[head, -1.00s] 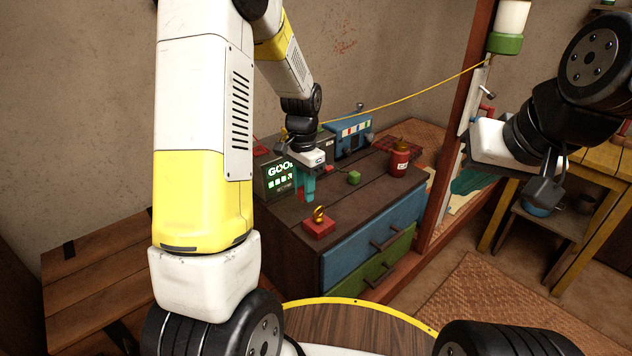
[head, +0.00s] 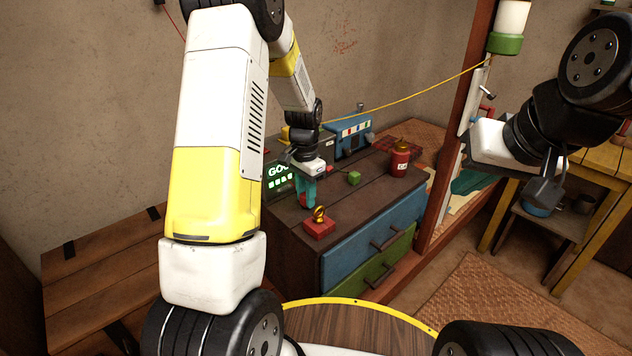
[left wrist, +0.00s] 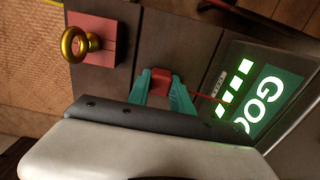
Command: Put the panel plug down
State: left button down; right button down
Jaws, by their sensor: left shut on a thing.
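My left gripper (head: 308,194) has teal fingers and points down over the dark wooden top of the drawer chest. It also shows in the left wrist view (left wrist: 164,88), where its fingertips are shut on a small red block, which I take to be the panel plug (left wrist: 160,80). A thin red line runs from near the plug towards a lit green panel (left wrist: 262,105). In the head view the plug is mostly hidden by the fingers. It is low over the top; I cannot tell whether it touches. My right gripper (head: 545,190) is far right, away from the chest, its jaws unclear.
A red block with a gold ring (head: 319,226) sits close by, near the chest's front edge. A green cube (head: 353,178) and a red canister (head: 400,160) stand to the right. The lit panel (head: 279,180) and a blue box (head: 350,136) stand at the back.

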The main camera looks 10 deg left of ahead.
pick_arm(q)
jog(key=shift+f, duration=0.35)
jog(key=c, duration=1.1)
grip_release()
jog(key=shift+c, duration=0.2)
notch_tip(320, 180, up, 13)
jog(key=s+r+n+t+h, duration=0.1)
jog(key=s+r+n+t, duration=0.25)
jog(key=s+r, duration=0.8)
jog(key=s+d+r+n+t+h, duration=0.1)
jog(key=s+d+n+t, duration=0.1)
jog(key=s, duration=1)
jog(key=shift+s+r+n+t, duration=0.15)
jog(key=shift+s+n+t, duration=0.25)
jog(key=shift+n, duration=0.35)
jog(key=shift+d, duration=0.1)
